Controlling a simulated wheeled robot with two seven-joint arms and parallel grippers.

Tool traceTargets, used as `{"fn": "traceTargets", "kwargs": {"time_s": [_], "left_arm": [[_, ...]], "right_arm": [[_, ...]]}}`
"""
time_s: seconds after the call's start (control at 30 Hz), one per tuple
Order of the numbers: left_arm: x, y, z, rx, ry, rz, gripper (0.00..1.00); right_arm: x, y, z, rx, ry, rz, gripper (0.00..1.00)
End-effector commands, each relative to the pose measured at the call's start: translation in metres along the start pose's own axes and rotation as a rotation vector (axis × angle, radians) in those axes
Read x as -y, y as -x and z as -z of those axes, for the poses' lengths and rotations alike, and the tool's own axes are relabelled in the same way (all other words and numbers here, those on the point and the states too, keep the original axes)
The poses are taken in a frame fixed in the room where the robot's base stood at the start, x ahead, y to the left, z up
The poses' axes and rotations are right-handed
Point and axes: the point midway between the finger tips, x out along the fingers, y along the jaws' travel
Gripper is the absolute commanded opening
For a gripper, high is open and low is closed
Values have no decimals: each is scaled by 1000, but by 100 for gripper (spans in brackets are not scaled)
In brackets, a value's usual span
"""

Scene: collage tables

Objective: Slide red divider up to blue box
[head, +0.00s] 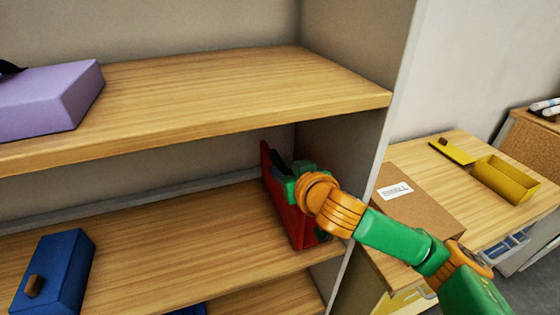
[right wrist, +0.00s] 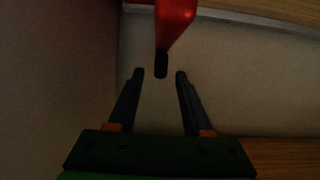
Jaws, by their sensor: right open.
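The red divider (head: 282,205) stands upright on the lower shelf at its right end, near the side wall. In the right wrist view, its red body and a dark part (right wrist: 176,20) show at the top, just beyond my fingertips. My right gripper (right wrist: 160,74) is open, with its two fingers on either side of the line to the divider's dark end. In the head view, my right gripper (head: 305,172) is at the divider's right side and partly hides it. The blue box (head: 62,270) sits on the same shelf at the left. My left gripper is not in view.
The shelf (head: 180,240) between the blue box and the divider is clear. An upper shelf (head: 220,90) with a purple box (head: 50,100) overhangs it. The side panel (head: 340,130) is close on the right. A table beyond holds a cardboard box (head: 415,205) and a yellow open box (head: 505,178).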

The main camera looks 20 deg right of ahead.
Motion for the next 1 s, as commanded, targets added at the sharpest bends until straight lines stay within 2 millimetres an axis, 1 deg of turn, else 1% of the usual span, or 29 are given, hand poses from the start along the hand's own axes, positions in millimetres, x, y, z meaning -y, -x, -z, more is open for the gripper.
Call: {"fn": "traceTargets", "kwargs": {"time_s": [0.1,0.2,0.3,0.5,0.57,0.6,0.7,1.0], "left_arm": [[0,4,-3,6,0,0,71],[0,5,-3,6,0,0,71],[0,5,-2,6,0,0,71],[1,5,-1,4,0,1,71],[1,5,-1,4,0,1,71],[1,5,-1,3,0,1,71],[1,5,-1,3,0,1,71],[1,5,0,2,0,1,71]], "right_arm": [[0,-18,1,1,-1,-1,50],[0,-28,1,1,0,0,50],[0,-32,0,0,0,0,50],[0,-32,0,-1,1,1,50],[0,-32,0,0,1,1,34],[0,-32,0,0,1,1,23],[0,-32,0,0,1,0,0],[0,-32,0,0,0,0,0]]}}
